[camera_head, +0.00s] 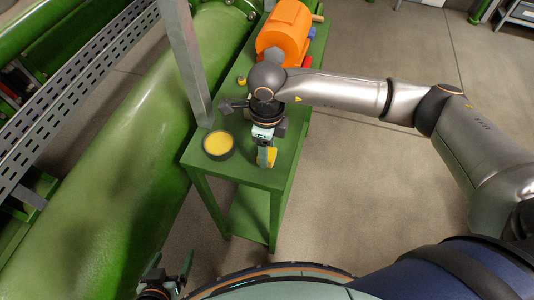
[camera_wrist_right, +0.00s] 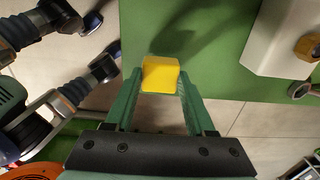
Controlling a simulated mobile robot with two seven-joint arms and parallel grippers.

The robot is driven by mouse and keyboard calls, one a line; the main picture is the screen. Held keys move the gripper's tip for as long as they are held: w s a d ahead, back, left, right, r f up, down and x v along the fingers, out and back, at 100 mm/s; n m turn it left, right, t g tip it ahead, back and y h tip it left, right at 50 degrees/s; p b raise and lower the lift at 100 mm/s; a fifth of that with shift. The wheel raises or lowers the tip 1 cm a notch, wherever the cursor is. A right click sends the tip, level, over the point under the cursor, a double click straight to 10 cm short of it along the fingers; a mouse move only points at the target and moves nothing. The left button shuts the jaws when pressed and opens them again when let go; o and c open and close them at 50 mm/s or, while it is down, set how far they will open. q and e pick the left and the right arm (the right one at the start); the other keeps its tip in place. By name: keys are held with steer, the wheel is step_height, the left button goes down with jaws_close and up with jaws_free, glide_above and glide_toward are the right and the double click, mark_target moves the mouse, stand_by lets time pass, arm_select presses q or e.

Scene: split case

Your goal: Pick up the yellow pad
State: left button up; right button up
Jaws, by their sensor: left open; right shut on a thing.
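The yellow pad (camera_wrist_right: 161,74) is a small block between the green fingers of my right gripper (camera_wrist_right: 160,90) in the right wrist view. The fingers are shut on it from both sides. In the head view, the pad (camera_head: 271,156) shows as a yellow patch at the fingertips of my right gripper (camera_head: 266,158), over the near end of the green table (camera_head: 240,168). I cannot tell how high above the tabletop it is. My left gripper (camera_head: 168,265) is open and empty at the bottom left of the head view, away from the table.
A dark round dish with a yellow inside (camera_head: 218,144) stands on the table left of my right gripper. A grey post (camera_head: 184,65) rises beside it. An orange machine (camera_head: 284,32) sits at the far end. Open floor (camera_head: 350,160) lies right of the table.

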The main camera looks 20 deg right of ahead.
steer(key=s+r+b, duration=0.1)
steer(key=s+r, duration=0.9)
steer(key=s, duration=0.4)
steer(key=shift+r, duration=0.4)
steer(key=shift+d, duration=0.1)
steer(key=o, duration=0.8)
steer(key=c, duration=0.7)
